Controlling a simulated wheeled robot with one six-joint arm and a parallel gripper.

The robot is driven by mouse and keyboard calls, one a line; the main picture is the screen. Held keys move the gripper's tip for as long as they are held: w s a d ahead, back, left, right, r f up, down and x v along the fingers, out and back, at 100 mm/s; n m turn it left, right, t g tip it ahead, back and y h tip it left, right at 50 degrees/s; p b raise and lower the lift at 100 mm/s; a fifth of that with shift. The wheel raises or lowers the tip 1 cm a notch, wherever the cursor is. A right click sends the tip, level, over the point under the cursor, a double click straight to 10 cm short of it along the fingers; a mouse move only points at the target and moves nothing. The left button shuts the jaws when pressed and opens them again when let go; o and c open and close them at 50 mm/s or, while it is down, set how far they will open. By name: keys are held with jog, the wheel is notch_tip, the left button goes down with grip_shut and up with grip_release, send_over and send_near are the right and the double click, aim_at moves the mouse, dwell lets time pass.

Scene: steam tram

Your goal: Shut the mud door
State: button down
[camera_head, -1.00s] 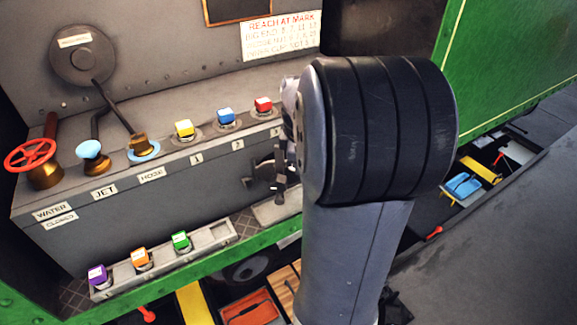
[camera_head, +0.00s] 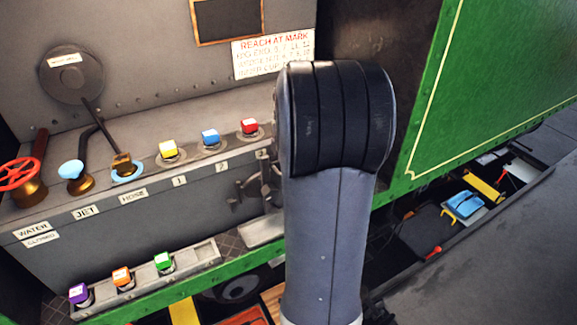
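A dark metal fitting with a bar across it (camera_head: 250,190) sits on the front face of the grey box, just left of my arm. It may be the mud door, but my arm hides its right side. I cannot tell whether it stands open or closed. My arm rises through the middle of the view, and its black banded joint covers what lies behind it. My gripper is hidden behind the arm, so its fingers and any contact do not show.
Grey floor is open at right.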

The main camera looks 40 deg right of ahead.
dwell(0.4)
jog(key=c, duration=1.5)
grip_release()
jog(key=shift+d, duration=0.1)
jog(key=shift+w, duration=0.1)
jog(key=r, duration=0.3)
jog(key=s+r, duration=0.1)
jog(key=r, duration=0.3)
jog(key=r+b, duration=0.1)
jog(key=r, duration=0.2)
jog(key=shift+s+a+r, duration=0.2)
jog(key=shift+s+r, duration=0.1)
jog(key=shift+s, duration=0.1)
jog(key=f, duration=0.3)
jog(key=w+f, duration=0.1)
jog(key=f, duration=0.3)
jog(key=f+p, duration=0.1)
jog(key=f, duration=0.2)
jog(key=shift+w+d+f, duration=0.1)
jog(key=shift+w+f, duration=0.2)
jog(key=shift+f, duration=0.05)
jog(key=shift+r, duration=0.15)
